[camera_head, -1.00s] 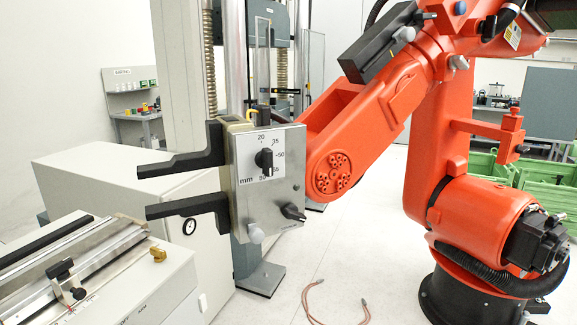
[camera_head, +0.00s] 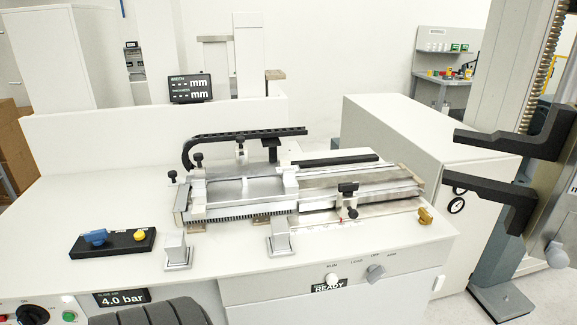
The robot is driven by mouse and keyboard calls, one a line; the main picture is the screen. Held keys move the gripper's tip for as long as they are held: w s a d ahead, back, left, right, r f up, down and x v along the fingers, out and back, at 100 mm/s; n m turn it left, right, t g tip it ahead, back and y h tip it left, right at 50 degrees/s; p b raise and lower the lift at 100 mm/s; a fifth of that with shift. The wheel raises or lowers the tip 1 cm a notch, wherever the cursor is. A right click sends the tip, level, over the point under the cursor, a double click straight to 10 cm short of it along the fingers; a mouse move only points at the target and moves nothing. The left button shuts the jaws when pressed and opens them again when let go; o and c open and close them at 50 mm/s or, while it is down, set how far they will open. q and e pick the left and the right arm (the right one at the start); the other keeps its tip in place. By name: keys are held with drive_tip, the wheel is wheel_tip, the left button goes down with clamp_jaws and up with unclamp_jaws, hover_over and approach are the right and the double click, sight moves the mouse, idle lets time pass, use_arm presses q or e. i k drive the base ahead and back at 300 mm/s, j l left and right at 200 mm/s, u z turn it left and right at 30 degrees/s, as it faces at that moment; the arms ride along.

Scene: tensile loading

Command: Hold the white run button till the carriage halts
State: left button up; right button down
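The white run button (camera_head: 332,280) is on the front face of the measuring bench, under a RUN label, and nothing touches it. A small READY display (camera_head: 328,288) sits just below it. A linear slide unit (camera_head: 240,190) lies on the bench top, with what looks like its carriage (camera_head: 290,183) near the middle, under a black cable chain (camera_head: 245,134). Neither of my grippers is in view.
A grey knob (camera_head: 375,272) is right of the button. A width and thickness display (camera_head: 191,88) shows dashes. A black control box (camera_head: 113,243) and a 4.0 bar readout (camera_head: 122,298) are at left. Two black jaws (camera_head: 490,188) reach in at right. A dark ribbed shape is at the bottom.

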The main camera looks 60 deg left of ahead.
sight(332, 279)
drive_tip(key=u, duration=1.65)
drive_tip(key=k+l+u, duration=0.3)
drive_tip(key=k, duration=0.3)
drive_tip(key=k+u, duration=0.3)
drive_tip(key=k, duration=0.25)
